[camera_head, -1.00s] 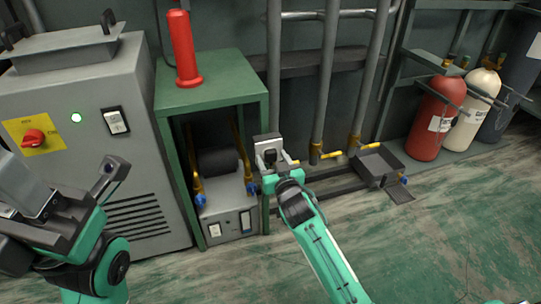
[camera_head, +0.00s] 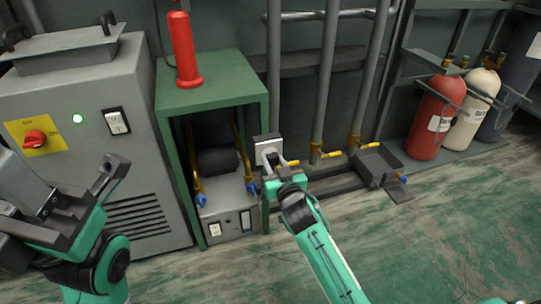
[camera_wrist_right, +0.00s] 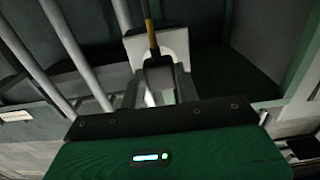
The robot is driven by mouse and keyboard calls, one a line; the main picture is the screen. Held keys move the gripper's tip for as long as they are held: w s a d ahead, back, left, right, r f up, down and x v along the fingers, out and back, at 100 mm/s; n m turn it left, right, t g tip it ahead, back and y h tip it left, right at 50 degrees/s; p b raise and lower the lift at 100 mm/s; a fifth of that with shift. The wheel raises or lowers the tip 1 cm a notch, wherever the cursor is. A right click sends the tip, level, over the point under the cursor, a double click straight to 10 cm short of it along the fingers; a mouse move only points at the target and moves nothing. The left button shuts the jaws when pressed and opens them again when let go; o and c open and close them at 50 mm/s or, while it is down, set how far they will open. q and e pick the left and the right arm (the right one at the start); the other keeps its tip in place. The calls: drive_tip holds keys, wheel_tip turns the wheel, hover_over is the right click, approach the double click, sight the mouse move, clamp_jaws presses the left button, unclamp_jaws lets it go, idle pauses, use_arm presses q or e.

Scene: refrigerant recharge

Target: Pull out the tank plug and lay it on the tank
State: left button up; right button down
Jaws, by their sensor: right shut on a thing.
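The plug (camera_wrist_right: 160,72) is a small dark block between the fingers of my right gripper (camera_wrist_right: 160,88) in the right wrist view. The gripper is shut on it. A yellow and dark cord-like strip (camera_wrist_right: 150,28) runs up from it. Behind it is a white socket plate (camera_wrist_right: 136,46). In the head view my right gripper (camera_head: 284,179) is just below and right of the white socket (camera_head: 268,149) beside the green cabinet. The plug is mostly hidden there. My left gripper (camera_head: 65,195) is at the left, apparently open and empty. Which object is the tank is unclear.
A red cylinder (camera_head: 184,48) stands on the green cabinet (camera_head: 226,72). A grey control box (camera_head: 90,100) stands at left. Gas bottles (camera_head: 434,120) stand further right. The floor in front is clear.

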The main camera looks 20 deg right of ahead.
sight(274, 163)
drive_tip(key=shift+s+d+p, duration=0.1)
drive_tip(key=shift+s+p, duration=0.65)
drive_tip(key=shift+s, duration=1.35)
